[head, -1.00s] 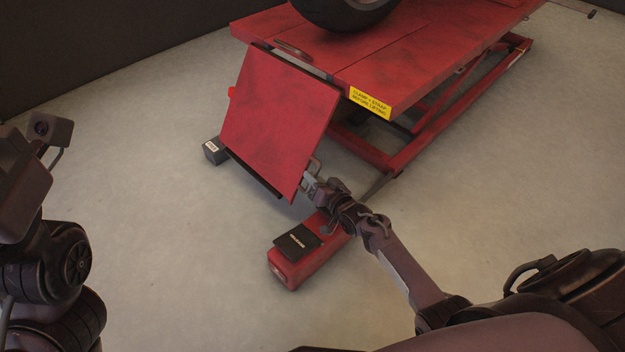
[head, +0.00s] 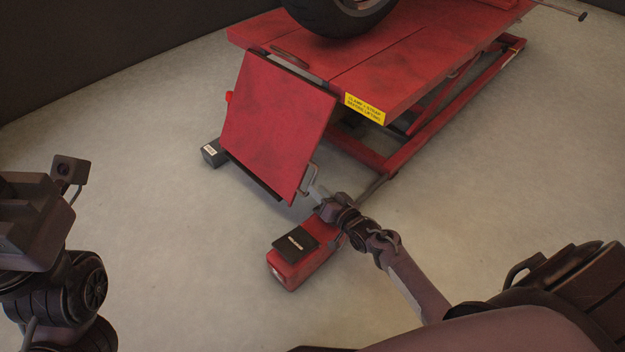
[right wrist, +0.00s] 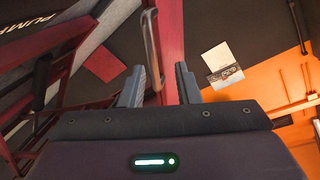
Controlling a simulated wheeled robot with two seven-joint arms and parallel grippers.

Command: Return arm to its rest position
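My right arm reaches from the lower right to the side of the red motorcycle lift (head: 400,70). My right gripper (head: 314,190) is beside the right edge of the tilted red ramp plate (head: 275,125), near a small metal handle (head: 306,178) on that edge. In the right wrist view the two fingers of the right gripper (right wrist: 160,85) stand apart with nothing between their tips. The handle bar (right wrist: 151,45) shows just beyond them, in front of a red edge. My left arm is at the far left of the head view; its gripper fingers are not visible.
A red foot pump unit with a black pedal (head: 295,243) lies on the floor below my right gripper. A motorcycle tyre (head: 345,15) stands on the lift deck. A dark block (head: 212,152) sits at the ramp's left.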

